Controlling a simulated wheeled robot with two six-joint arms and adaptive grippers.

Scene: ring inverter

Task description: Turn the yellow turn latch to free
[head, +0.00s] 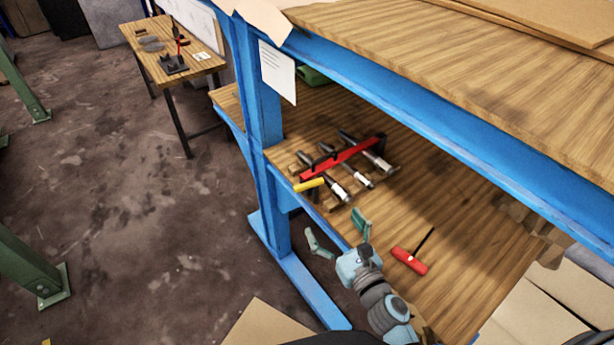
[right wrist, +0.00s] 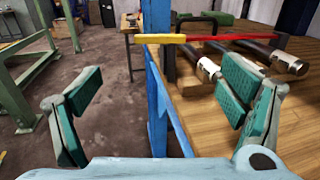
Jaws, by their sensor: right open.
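The yellow turn latch (head: 308,185) sits at the left end of a red bar (head: 342,158) on the lower wooden shelf, near the shelf's blue front edge. In the right wrist view the latch (right wrist: 163,39) lies roughly level, pointing left from the red bar (right wrist: 243,38). My right gripper (head: 340,233) is open and empty, in front of the shelf edge and apart from the latch. In the right wrist view the latch shows beyond the gap between the green-padded fingers (right wrist: 165,95). My left gripper is not in view.
Several dark and silver cylindrical tools (head: 362,180) lie under the red bar. A red T-handled tool (head: 409,260) lies on the shelf right of my gripper. A blue upright (head: 264,110) and the upper bench top (head: 470,55) bound the space.

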